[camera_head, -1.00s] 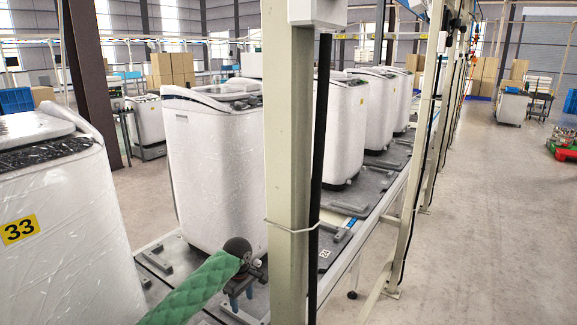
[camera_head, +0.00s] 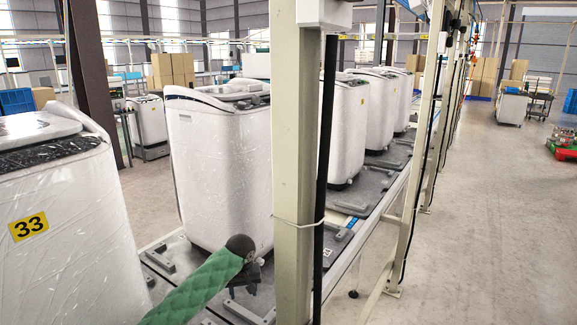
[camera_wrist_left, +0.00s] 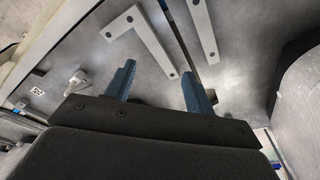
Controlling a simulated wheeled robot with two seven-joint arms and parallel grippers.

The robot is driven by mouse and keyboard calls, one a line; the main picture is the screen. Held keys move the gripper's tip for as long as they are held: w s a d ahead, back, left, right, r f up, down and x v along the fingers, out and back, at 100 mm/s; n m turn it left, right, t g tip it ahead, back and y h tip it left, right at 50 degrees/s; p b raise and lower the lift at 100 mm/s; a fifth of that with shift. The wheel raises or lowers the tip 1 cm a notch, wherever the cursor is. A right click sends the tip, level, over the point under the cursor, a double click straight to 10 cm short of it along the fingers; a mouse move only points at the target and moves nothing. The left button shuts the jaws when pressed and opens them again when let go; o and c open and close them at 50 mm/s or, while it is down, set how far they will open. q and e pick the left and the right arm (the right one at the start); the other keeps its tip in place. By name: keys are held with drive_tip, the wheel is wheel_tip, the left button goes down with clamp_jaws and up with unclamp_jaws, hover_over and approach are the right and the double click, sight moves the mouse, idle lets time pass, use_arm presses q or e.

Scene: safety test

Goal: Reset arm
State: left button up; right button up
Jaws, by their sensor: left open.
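My left arm (camera_head: 195,290), in a green quilted sleeve, comes in from the bottom left in the head view. Its gripper (camera_head: 246,280) is at the arm's end, low in front of a white wrapped washing machine (camera_head: 220,165), mostly hidden by the wrist. In the left wrist view my left gripper (camera_wrist_left: 160,88) shows two blue fingers apart, with nothing between them. Beyond them lies a grey pallet surface with light L-shaped brackets (camera_wrist_left: 140,38). My right gripper is not in view.
A cream post (camera_head: 297,170) stands just right of my left gripper. A washing machine marked 33 (camera_head: 60,220) is close at the left. More machines (camera_head: 350,120) line the conveyor behind the post. The floor (camera_head: 480,230) at the right is mostly open.

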use_arm(q)
wheel_tip(320, 180, up, 12)
drive_tip(key=d+m+t, duration=0.3)
drive_tip(key=m+t, duration=0.1)
drive_tip(key=m, duration=0.2)
drive_tip(key=s+d+r+m+t+h, duration=0.1)
drive_tip(key=s+r+m+t, duration=0.15)
drive_tip(key=s, duration=0.55)
drive_tip(key=s+a+f+n+g, duration=0.1)
drive_tip(key=s+f+g, duration=0.1)
drive_tip(key=s+f, duration=0.6)
drive_tip(key=s+a+f+n+g, duration=0.1)
drive_tip(key=s+f, duration=0.8)
drive_tip(key=s, duration=1.3)
drive_tip(key=s+a+f+n+g, duration=0.1)
drive_tip(key=s+a+f+g, duration=0.2)
drive_tip(key=s+f, duration=0.6)
drive_tip(key=s, duration=0.6)
drive_tip(key=shift+a+n+g+h, duration=0.2)
drive_tip(key=shift+n+g+h, duration=0.1)
drive_tip(key=shift+n+g, duration=0.05)
